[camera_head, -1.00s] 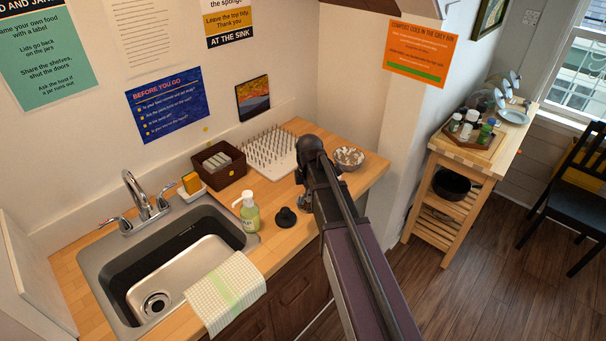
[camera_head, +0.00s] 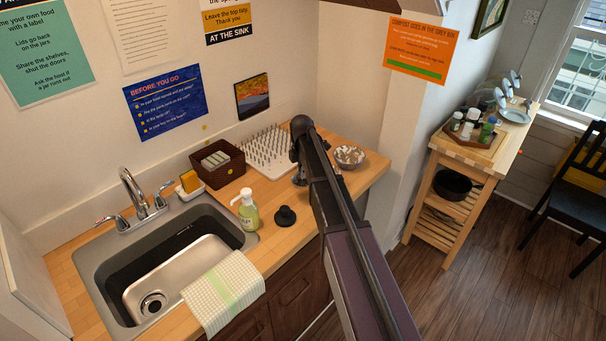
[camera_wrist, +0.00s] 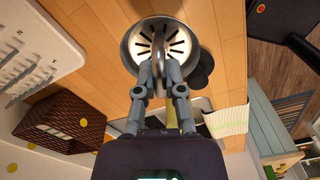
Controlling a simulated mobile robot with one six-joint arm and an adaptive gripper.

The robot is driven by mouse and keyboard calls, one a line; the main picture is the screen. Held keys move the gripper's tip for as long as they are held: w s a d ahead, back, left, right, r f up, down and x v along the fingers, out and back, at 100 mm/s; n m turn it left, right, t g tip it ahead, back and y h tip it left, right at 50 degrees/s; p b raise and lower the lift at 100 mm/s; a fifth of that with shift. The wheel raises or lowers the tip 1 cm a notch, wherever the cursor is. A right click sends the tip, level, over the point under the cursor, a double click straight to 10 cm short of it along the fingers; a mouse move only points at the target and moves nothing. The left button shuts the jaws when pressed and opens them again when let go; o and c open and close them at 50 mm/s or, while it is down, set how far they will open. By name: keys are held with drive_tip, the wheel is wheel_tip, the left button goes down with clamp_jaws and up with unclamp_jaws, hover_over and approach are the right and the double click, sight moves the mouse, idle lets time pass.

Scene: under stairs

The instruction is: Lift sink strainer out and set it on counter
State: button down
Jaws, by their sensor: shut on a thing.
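The sink strainer (camera_wrist: 178,34) is a round metal basket with a slotted base. In the wrist view it is at the top middle, between my fingertips, over bare wooden counter. My gripper (camera_wrist: 160,65) is shut on its central post. In the head view my gripper (camera_head: 299,180) is over the counter (camera_head: 262,256), right of the sink (camera_head: 100,270); the strainer is mostly hidden there by my arm. I cannot tell whether the strainer touches the wood. The sink's steel basin has a round drain (camera_head: 153,303).
A black stopper (camera_head: 285,216) and soap bottle (camera_head: 248,212) stand close by. A brown basket (camera_head: 232,168), spiked white drying mat (camera_head: 262,152) and bowl (camera_head: 348,157) stand behind and beside my gripper. A towel (camera_head: 222,292) hangs over the front edge.

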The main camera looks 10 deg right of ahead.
drive_tip(key=shift+f, duration=0.15)
idle(0.3)
wheel_tip(320, 180, down, 8)
drive_tip(key=b, duration=0.8)
drive_tip(key=shift+f+b, duration=0.15)
drive_tip(key=shift+b, duration=0.15)
drive_tip(key=c, duration=0.7)
unclamp_jaws()
drive_tip(key=shift+o, duration=0.2)
drive_tip(key=o, duration=0.5)
drive_tip(key=shift+c, duration=0.2)
drive_tip(key=shift+r, duration=0.25)
drive_tip(key=shift+r+p, duration=3.75)
drive_tip(key=shift+p, duration=0.3)
